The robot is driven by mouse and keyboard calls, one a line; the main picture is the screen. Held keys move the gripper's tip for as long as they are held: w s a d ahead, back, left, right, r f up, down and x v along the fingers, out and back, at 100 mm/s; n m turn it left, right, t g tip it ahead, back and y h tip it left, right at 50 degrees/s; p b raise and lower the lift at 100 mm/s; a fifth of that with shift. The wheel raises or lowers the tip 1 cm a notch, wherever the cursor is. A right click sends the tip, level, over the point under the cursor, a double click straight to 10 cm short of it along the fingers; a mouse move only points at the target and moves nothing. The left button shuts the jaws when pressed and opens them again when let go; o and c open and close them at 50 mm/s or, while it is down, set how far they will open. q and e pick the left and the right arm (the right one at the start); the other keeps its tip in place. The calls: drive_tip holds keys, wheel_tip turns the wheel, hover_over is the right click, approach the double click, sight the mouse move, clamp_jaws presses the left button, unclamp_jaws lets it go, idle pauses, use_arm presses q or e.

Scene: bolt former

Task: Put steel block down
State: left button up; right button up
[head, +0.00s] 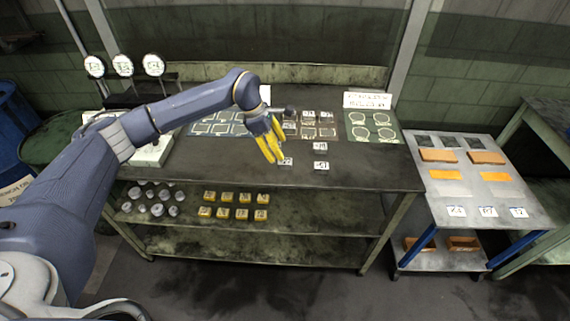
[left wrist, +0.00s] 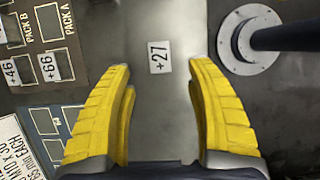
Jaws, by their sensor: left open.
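My left gripper (head: 274,158) reaches over the dark bench top with its yellow fingers pointing down. In the left wrist view its fingers (left wrist: 160,68) are spread apart, with nothing held between them. A white card marked +27 (left wrist: 159,57) shows beyond the gap between the fingertips, on a grey surface. I cannot tell a separate steel block from this grey surface. In the head view, small labelled pieces (head: 320,147) stand on the bench near the fingers, too small to tell their material. My right gripper is not in view.
The bench (head: 370,178) has marked mats at the back, including a green mat (head: 372,119) with rings. A round flange with a dark post (left wrist: 254,42) is right of the fingers. Yellow blocks (head: 243,214) and metal cylinders stand on the shelf below. A side table (head: 470,204) stands right.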

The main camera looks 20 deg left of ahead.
sight(285, 161)
use_arm(q)
drive_tip(key=shift+x, duration=3.45)
drive_tip(key=shift+c, duration=0.5)
clamp_jaws()
